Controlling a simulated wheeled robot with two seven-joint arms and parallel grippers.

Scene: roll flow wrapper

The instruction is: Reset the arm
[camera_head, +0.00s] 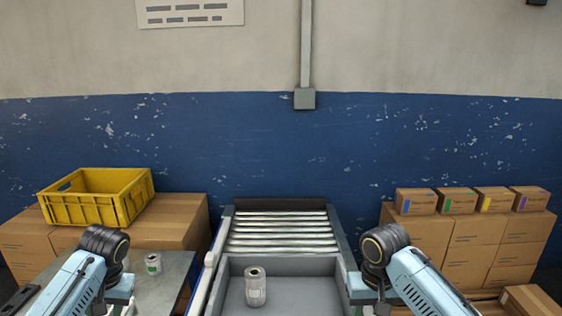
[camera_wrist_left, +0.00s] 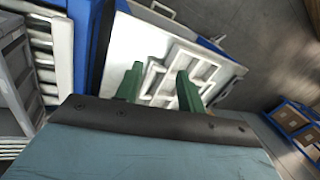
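In the head view my left arm (camera_head: 92,272) comes in at the lower left, bent at a dark joint. My right arm (camera_head: 410,275) comes in at the lower right, bent in a similar way. In the left wrist view my left gripper (camera_wrist_left: 158,88) shows two green fingers set apart, with nothing visible held between them. The left gripper's fingers cannot be made out in the head view. Only a small dark part of my right gripper (camera_head: 382,308) shows at the bottom edge, and its fingertips are cut off.
A white roll (camera_head: 256,287) stands in a grey tray (camera_head: 291,265) before a roller conveyor (camera_head: 282,232). A yellow crate (camera_head: 118,207) sits on cartons at left. Stacked cartons (camera_head: 478,250) stand at right.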

